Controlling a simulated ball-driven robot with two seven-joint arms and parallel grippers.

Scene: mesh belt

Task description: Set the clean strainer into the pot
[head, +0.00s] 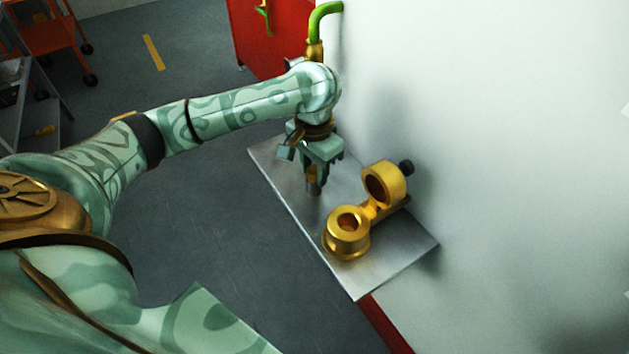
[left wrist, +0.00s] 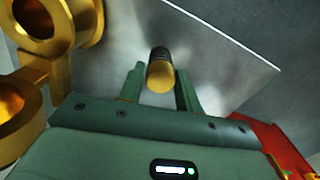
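The strainer (head: 314,187), a small cylinder with a gold end and a dark grey end, is upright at the shelf, below my left gripper (head: 313,178). In the left wrist view the strainer (left wrist: 160,72) lies between the two fingers of the left gripper (left wrist: 160,84), gold end towards the camera. A thin gap seems to show on its left side, and I cannot tell whether the fingers press on it. The brass pot (head: 347,243) is right of the gripper, its round mouth open and its lid (head: 384,184) swung back. My right gripper is not in view.
The grey metal shelf (head: 385,272) stands against a pale wall (head: 500,150). A green pipe (head: 322,14) and a red door (head: 275,45) are behind the arm. An orange cart (head: 55,35) stands far left. The shelf's front edge is open to the floor.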

